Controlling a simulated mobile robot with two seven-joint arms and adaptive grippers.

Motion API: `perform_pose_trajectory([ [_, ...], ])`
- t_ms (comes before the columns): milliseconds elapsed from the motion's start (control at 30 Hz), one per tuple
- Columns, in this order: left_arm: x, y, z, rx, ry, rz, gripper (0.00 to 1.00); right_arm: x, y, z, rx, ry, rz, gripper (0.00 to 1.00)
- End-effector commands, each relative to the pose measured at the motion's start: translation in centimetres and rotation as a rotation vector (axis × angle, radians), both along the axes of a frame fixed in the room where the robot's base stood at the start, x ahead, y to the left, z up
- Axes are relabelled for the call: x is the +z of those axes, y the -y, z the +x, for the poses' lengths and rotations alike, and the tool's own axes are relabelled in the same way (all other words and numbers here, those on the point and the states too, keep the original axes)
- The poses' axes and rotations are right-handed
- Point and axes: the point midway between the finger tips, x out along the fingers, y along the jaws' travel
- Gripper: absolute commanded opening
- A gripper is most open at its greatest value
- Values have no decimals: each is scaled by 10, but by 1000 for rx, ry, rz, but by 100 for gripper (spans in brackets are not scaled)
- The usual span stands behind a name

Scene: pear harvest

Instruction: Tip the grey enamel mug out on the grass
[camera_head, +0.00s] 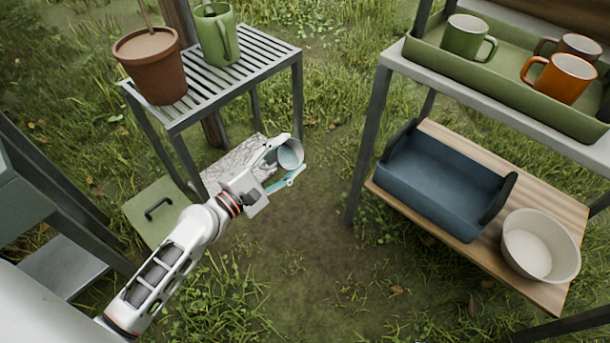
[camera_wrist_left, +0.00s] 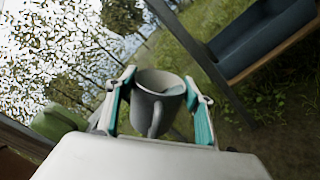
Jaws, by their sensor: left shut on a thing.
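The grey enamel mug (camera_head: 290,155) is held above the ground between the slatted stand and the shelf unit. My left gripper (camera_head: 283,163) is shut on it, with teal-lined fingers on either side of its body. In the left wrist view the mug (camera_wrist_left: 158,95) sits between the two fingers (camera_wrist_left: 160,112), with its handle toward the camera. Some pale content or inner surface shows inside its mouth; I cannot tell which. In the head view the mouth faces up toward the camera. Grass (camera_head: 330,100) lies around bare soil below. My right gripper is not in view.
A slatted stand (camera_head: 265,50) at upper left holds a plant pot (camera_head: 152,68) and a green jug (camera_head: 215,38). A shelf unit at right holds a green tray (camera_head: 480,75) with mugs, a blue bin (camera_head: 440,190) and a white bowl (camera_head: 540,245). Bare soil (camera_head: 310,240) is clear.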

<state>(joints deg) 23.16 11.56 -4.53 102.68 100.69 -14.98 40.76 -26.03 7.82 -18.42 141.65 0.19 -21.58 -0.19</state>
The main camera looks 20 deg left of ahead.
Motion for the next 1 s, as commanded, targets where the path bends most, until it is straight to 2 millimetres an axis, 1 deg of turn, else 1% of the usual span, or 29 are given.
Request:
perform_pose_trajectory([
  [1000,5,4,-1,0,47,121,20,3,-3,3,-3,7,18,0],
])
